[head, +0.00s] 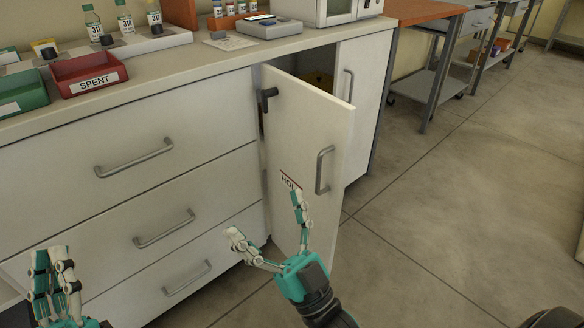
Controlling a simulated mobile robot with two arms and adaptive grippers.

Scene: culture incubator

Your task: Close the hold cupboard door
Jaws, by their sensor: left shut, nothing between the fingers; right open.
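The hold cupboard door (305,143) is a white panel standing ajar, swung out from the counter front. It has a grey bar handle (324,170) near its right edge and a label reading "HO...", partly covered by my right gripper's finger. A dark hinge (268,93) shows at its upper left, and the cupboard's dark inside shows above and behind it. My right gripper (268,216) is open and empty, low in front of the door; one finger overlaps the label, and I cannot tell whether it touches. My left gripper (55,258) is shut and empty at the lower left.
White drawers with bar handles (135,158) lie left of the door. The countertop holds a red "SPENT" tray (88,76), a green tray (22,94), bottles (93,22) and a scale-like device (268,27). A second closed door (366,95) stands right. The floor (450,210) at right is clear.

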